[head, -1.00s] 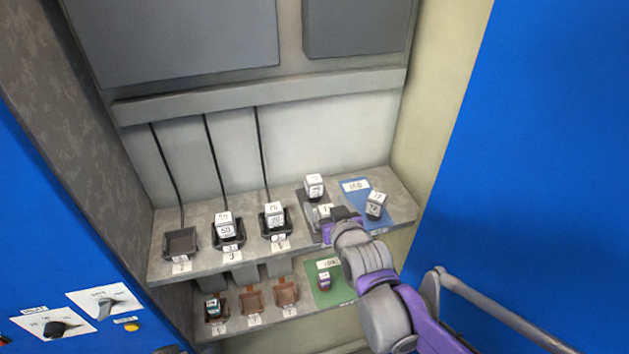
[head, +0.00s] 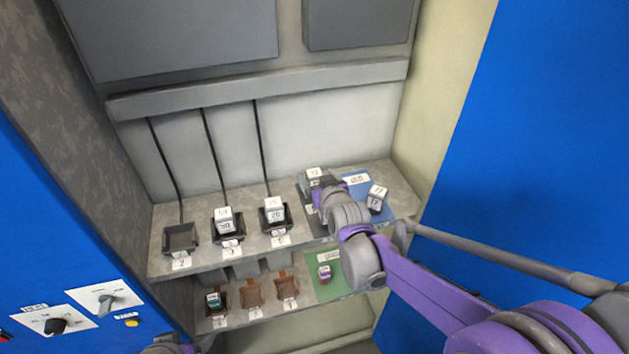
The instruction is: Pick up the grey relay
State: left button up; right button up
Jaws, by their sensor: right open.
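A grey relay with a white top label (head: 314,173) stands at the back of the dark grey mat on the upper shelf. My right gripper (head: 322,183) is open right at this relay, in front of it. My wrist and fingers hide the relay's lower part, and I cannot tell whether the fingers touch it. Another white-topped relay (head: 376,197) stands on the blue mat to the right. My left gripper does not show; only a bit of my left arm shows at the bottom edge.
The left black socket (head: 180,238) is empty; the middle socket holds a relay (head: 224,218), and so does the right one (head: 274,213). Below are brown sockets (head: 253,296) and a small relay (head: 324,272) on a green mat. A blue panel (head: 540,140) bounds the right.

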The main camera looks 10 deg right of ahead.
jog(key=shift+x, duration=0.8)
jog(key=shift+s, duration=0.15)
jog(key=shift+c, duration=0.4)
grip_shut()
